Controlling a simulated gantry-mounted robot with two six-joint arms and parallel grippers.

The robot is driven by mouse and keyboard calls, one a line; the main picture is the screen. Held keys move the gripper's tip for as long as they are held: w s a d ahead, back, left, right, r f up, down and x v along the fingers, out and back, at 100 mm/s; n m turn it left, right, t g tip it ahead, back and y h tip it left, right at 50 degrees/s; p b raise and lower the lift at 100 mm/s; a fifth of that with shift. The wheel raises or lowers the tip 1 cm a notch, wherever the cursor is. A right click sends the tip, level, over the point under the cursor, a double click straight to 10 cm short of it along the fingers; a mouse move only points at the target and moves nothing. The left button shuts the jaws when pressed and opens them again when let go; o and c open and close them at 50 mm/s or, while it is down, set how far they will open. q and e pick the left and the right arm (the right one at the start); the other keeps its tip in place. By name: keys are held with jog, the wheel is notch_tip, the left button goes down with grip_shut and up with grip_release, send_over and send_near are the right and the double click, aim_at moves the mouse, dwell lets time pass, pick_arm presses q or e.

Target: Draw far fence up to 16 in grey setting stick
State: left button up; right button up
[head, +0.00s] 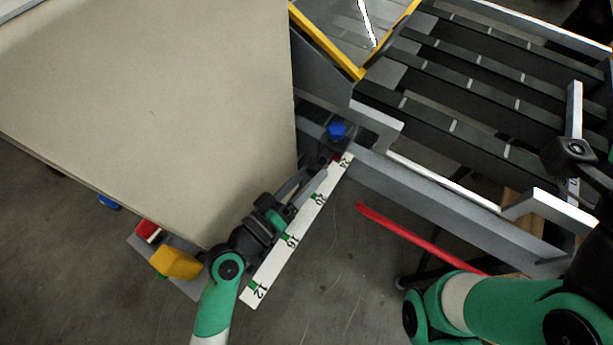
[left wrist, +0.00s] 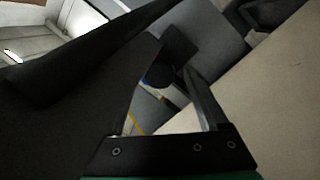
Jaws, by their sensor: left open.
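A white scale strip (head: 318,197) runs slantwise beside the board, marked 12, 16, 20 and 24 with green marks. The 12 is at its near lower end, the 24 at its far upper end. A small red mark sits near the 24, just below a blue knob (head: 337,131) on the grey frame. My left gripper (head: 318,178) is open, its fingers pointing up along the strip toward the knob, and covers part of the strip's left edge. In the left wrist view its two dark fingers (left wrist: 172,100) stand apart, with a round black part beyond them.
A large beige board (head: 150,110) fills the upper left. Grey slats and a rail (head: 430,190) fill the right. A red bar (head: 415,238) lies below the rail. My right arm enters lower right.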

pick_arm(q)
grip_shut()
dwell(1.4)
